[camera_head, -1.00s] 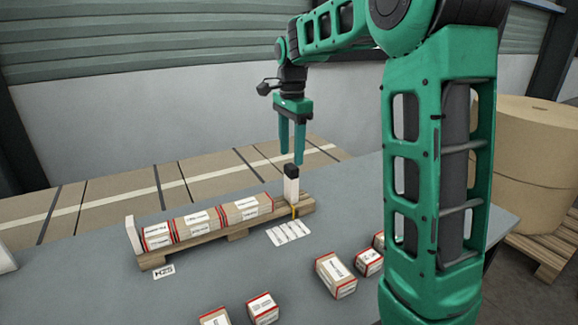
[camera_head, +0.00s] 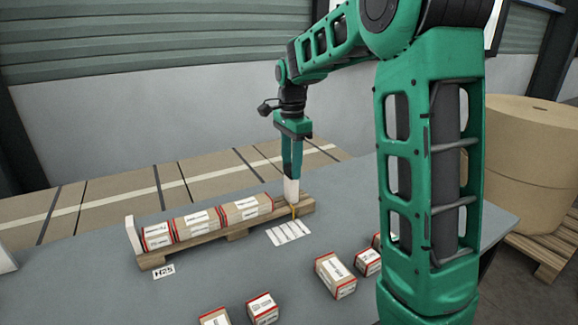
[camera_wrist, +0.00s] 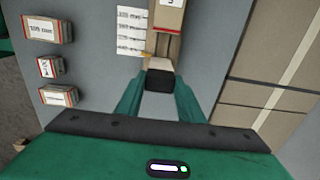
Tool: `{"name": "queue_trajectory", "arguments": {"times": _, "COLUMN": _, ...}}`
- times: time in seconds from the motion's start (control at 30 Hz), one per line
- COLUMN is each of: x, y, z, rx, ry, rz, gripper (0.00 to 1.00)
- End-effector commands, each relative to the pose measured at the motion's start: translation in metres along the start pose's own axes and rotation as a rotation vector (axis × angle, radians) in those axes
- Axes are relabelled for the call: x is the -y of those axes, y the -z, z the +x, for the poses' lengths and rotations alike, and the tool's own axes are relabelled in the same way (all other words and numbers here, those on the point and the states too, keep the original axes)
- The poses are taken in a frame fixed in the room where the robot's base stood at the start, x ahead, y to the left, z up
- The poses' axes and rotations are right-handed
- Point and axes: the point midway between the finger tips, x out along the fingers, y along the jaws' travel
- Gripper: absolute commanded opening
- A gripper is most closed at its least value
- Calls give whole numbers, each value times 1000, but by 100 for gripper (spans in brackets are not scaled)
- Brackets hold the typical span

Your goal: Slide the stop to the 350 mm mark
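The stop, a white upright block with a black top, stands near the right end of the wooden rail, its white part (camera_head: 291,190) showing below my gripper (camera_head: 292,174). In the wrist view its black top (camera_wrist: 160,81) lies between the two green fingertips (camera_wrist: 160,90), one on each side. I cannot tell whether the fingers press on it. A white card with several printed mm lines (camera_head: 289,231) lies in front of the rail near the stop; it also shows in the wrist view (camera_wrist: 131,32). The 350 mm line is too small to make out. A yellow pointer (camera_head: 295,212) sits at the stop's foot.
Several red-edged cartons (camera_head: 221,216) lie in a row on the wooden rail (camera_head: 230,233), left of the stop, against a white end block (camera_head: 132,235). Loose cartons (camera_head: 336,276) lie on the grey table in front. Table between rail and loose cartons is mostly clear.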

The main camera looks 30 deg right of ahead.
Motion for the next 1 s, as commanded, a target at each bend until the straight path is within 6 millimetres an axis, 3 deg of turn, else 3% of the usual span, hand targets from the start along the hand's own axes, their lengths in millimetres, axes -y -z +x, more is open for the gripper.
{"name": "queue_trajectory", "arguments": {"times": 0.13, "x": 2, "y": -9, "z": -1, "rx": 0, "ry": 5, "rz": -3, "gripper": 0}}
{"name": "queue_trajectory", "arguments": {"times": 0.4, "x": 2, "y": -51, "z": -1, "rx": 0, "ry": 7, "rz": -6, "gripper": 0}}
{"name": "queue_trajectory", "arguments": {"times": 0.67, "x": 3, "y": -51, "z": -2, "rx": 0, "ry": 9, "rz": -4, "gripper": 0}}
{"name": "queue_trajectory", "arguments": {"times": 0.7, "x": 3, "y": -51, "z": -2, "rx": 0, "ry": 9, "rz": -4, "gripper": 44}}
{"name": "queue_trajectory", "arguments": {"times": 0.73, "x": 3, "y": -51, "z": -2, "rx": 0, "ry": 9, "rz": -3, "gripper": 51}}
{"name": "queue_trajectory", "arguments": {"times": 1.0, "x": 2, "y": -50, "z": -1, "rx": 0, "ry": 5, "rz": -1, "gripper": 53}}
